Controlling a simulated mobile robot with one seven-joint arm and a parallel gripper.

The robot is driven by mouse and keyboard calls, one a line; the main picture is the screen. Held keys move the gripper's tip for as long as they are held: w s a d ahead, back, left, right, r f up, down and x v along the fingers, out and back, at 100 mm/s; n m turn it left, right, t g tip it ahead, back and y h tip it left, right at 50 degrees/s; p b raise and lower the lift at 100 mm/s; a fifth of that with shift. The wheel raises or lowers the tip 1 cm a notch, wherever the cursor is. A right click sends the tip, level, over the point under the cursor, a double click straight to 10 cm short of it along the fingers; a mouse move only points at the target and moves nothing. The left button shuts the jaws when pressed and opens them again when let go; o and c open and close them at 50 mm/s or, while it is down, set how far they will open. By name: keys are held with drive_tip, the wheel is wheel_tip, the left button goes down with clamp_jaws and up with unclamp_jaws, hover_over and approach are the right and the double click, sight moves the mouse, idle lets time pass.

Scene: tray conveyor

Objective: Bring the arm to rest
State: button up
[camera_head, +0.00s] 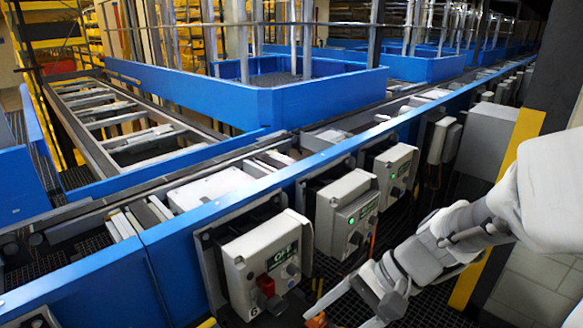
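My arm (440,245) reaches in from the right edge, bent down toward the bottom of the view. My gripper (345,316) is at the bottom centre, low in front of the conveyor's control boxes. Its two pale fingers look spread, with dark floor showing between them, so it appears open. The right finger runs out of the bottom edge. A small orange piece (316,320) shows at the left fingertip; I cannot tell whether it is part of the gripper. I see nothing held between the fingers.
Grey control boxes (262,262), (347,212), (396,172) line the blue conveyor side (110,285) left of my arm. The nearest has a red switch (265,284). A yellow-and-black post (500,190) stands behind my arm at right. Tiled floor (535,285) is clear at lower right.

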drive_tip(key=s+d+r+n+t+h+p, duration=0.1)
drive_tip(key=s+d+r+n+t+h, duration=0.1)
drive_tip(key=r, duration=0.4)
drive_tip(key=s+d+r+n+t+h+p, duration=0.1)
drive_tip(key=s+d+r+n+t+h, duration=0.1)
drive_tip(key=d+r+n+t+h, duration=0.2)
wheel_tip(320, 180, up, 2)
drive_tip(key=shift+s+d+r+n+h, duration=0.1)
drive_tip(key=shift+s+d+n+h, duration=0.1)
drive_tip(key=shift+d+n+h, duration=0.6)
drive_tip(key=shift+o, duration=0.3)
drive_tip(key=shift+a+m, duration=0.15)
drive_tip(key=shift+m, duration=0.15)
